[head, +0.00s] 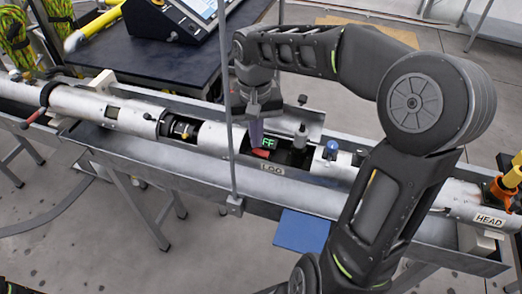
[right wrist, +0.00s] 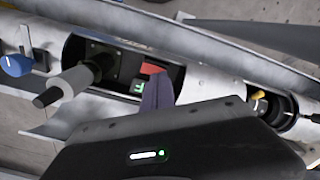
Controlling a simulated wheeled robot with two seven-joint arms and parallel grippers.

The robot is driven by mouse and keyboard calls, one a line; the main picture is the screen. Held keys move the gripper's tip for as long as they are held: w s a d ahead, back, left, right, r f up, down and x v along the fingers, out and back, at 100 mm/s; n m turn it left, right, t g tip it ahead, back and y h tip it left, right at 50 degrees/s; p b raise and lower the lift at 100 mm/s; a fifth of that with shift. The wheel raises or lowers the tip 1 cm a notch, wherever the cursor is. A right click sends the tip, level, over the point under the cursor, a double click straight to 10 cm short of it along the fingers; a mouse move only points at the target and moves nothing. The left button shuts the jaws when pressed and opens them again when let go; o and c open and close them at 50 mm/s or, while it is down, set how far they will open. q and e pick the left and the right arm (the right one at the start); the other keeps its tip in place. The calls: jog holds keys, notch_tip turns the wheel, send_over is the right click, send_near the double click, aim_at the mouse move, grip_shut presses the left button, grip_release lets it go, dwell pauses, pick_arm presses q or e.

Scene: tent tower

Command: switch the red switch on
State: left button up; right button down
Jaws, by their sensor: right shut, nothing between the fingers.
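The red switch (head: 262,153) sits in the open section of the metal tube, next to a small lit green display (head: 268,142) whose visible letters look like "FF". In the right wrist view the red switch (right wrist: 151,69) shows beside the fingers, partly hidden by them. My right gripper (head: 256,140) is shut and empty, its fingertips pointing down into the opening right at the switch. In the right wrist view its fingers (right wrist: 158,93) overlap the switch's edge; I cannot tell whether they touch it. My left gripper is not in view.
The long silver tube (head: 222,137) lies in a grey metal trough on legs. A thin vertical post (head: 229,150) rises close left of my gripper. A dark table (head: 150,50) stands behind.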

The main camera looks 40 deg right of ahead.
aim_at(256, 150)
jog(key=shift+f+b, duration=0.8)
jog(key=shift+f, duration=0.15)
dwell(1.0)
jog(key=shift+r, duration=0.15)
jog(key=shift+r+p, duration=2.75)
jog(key=shift+r, duration=0.65)
